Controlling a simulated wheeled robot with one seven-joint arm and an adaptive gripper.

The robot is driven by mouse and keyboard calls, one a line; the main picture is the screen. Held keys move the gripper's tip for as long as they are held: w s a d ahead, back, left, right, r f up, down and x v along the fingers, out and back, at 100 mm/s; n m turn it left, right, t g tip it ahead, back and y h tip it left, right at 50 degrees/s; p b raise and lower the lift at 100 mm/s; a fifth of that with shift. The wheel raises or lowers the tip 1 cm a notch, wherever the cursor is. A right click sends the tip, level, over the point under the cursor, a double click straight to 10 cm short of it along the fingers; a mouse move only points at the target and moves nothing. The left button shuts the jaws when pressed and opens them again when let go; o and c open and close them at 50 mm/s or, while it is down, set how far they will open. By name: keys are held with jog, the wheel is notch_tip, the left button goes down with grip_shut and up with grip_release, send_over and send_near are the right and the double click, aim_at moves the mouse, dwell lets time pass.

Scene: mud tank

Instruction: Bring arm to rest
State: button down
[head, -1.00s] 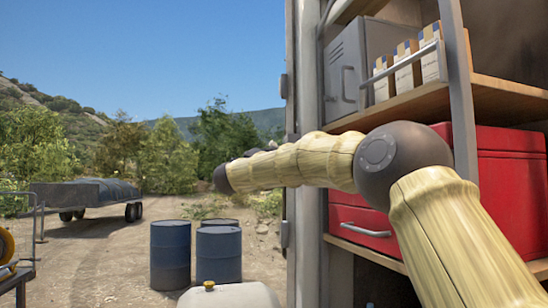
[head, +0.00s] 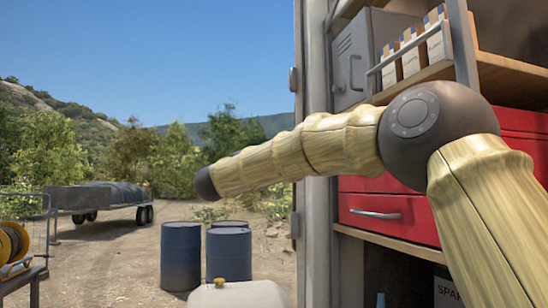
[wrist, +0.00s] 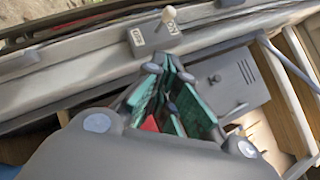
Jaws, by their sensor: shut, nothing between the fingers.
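My arm (head: 341,145) crosses the right half of the head view, with pale, bamboo-like links and dark round joints. Its forward link runs left in front of the open cabinet and ends in a dark joint against the trees. My gripper does not show in the head view. In the wrist view my gripper (wrist: 167,72) has dark knuckles and teal finger pads. The fingers are shut and hold nothing. Beyond them are a pale ledge and a grey metal box.
The cabinet has wooden shelves, a grey metal box (head: 352,62), cartons (head: 413,52) behind a rail, and a red drawer unit (head: 388,212). A small lever switch (wrist: 168,14) shows near the fingers. Blue barrels (head: 181,256), a trailer (head: 113,199) and a hose reel (head: 12,243) stand outside left.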

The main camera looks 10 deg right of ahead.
jog(key=shift+f, duration=0.1)
dwell(0.5)
